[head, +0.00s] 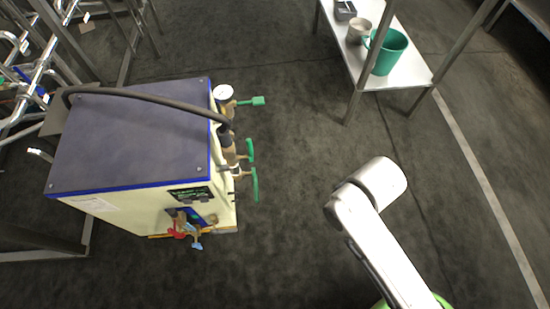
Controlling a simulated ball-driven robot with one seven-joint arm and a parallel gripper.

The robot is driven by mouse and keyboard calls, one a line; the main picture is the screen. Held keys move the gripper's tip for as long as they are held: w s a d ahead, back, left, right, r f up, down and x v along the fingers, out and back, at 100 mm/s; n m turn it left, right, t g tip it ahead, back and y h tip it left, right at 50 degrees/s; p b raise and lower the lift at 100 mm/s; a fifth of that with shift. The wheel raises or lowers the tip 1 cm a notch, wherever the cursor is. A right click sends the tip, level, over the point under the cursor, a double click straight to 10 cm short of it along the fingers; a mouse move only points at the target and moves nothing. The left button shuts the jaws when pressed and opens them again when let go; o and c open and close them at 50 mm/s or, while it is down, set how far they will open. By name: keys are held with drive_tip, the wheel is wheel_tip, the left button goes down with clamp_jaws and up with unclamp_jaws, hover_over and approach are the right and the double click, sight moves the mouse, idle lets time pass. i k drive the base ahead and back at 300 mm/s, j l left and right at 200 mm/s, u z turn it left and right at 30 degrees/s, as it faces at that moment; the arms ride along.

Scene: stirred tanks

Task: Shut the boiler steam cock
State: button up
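The boiler (140,140) is a cream box with a dark grey top edged in blue, standing at left centre in the head view. On its right side are brass fittings with a green lever handle (257,101) sticking out to the right near a white gauge (223,93). Below it are two more green handles, an upper one (250,150) and a lower one (255,185), seen nearly edge-on. I cannot read which is the steam cock. My white arm is at the lower right, apart from the boiler. My gripper is not visible.
A red handle (177,229) and a blue handle (197,245) are on the boiler's front face. A black hose (150,95) arches over its top. A shelf (405,82) with a green pitcher (388,52) stands upper right. Metal pipework is at left. Floor between boiler and arm is clear.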

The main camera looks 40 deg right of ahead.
sight(249, 142)
drive_tip(key=i+l+u, duration=0.1)
drive_tip(key=l+u, duration=0.15)
drive_tip(key=l, duration=1.5)
